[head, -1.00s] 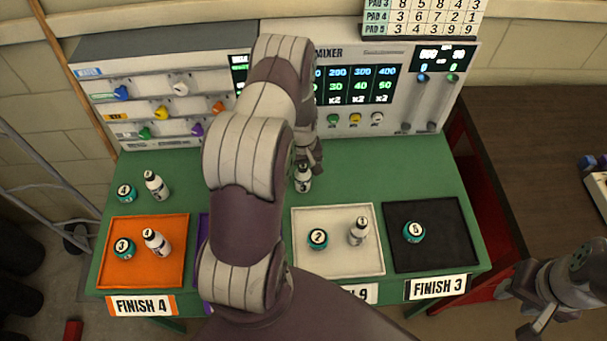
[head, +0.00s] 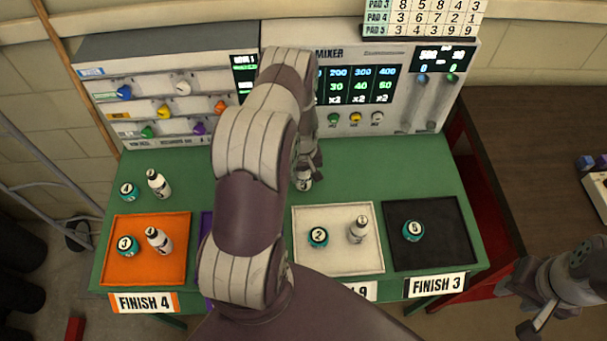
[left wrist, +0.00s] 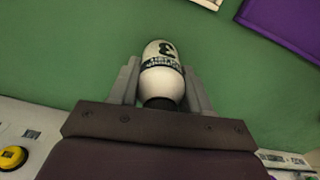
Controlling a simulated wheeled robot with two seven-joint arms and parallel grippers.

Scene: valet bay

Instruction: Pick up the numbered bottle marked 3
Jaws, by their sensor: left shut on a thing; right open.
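The white bottle marked 3 (left wrist: 162,68) sits between the two fingers of my left gripper (left wrist: 160,85) in the left wrist view, its number facing the camera. My left gripper (head: 310,168) is shut on it. In the head view the bottle (head: 304,184) shows only partly below my gripper, over the green table behind the white tray. I cannot tell whether it touches the table. My right gripper (head: 516,310) is open and empty at the lower right, off the table's right side.
Another bottle (head: 159,184) and pot (head: 129,191) stand at the left. The mixer panel (head: 390,105) closes off the back. My left arm hides much of the purple tray.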

